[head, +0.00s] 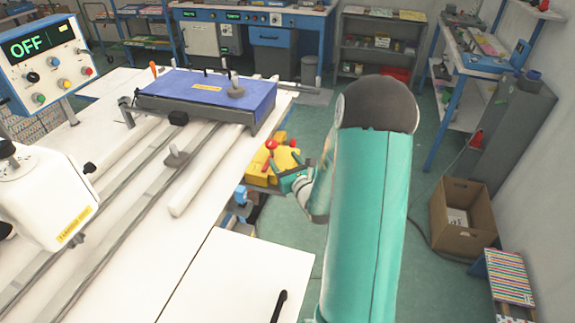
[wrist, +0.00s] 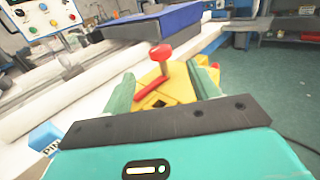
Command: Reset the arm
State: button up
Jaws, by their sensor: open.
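My teal arm rises in the right half of the head view, and my gripper (head: 290,176) is at its far end, beside the right edge of the white table. A yellow thing with red knobs (wrist: 180,80) shows beyond and between the fingers. It also shows in the head view (head: 285,158), low beside the table edge. I cannot tell how far it is from the fingertips; nothing looks gripped.
The white table (head: 235,275) carries rails, a blue box (head: 210,90), a white machine head (head: 45,195) and a control panel reading OFF (head: 42,55). A cardboard box (head: 462,215) and a grey cabinet (head: 510,130) stand at right. Green floor (head: 440,280) lies open between.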

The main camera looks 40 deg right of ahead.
jog(key=shift+s+a, duration=0.15)
jog(key=shift+s, duration=0.75)
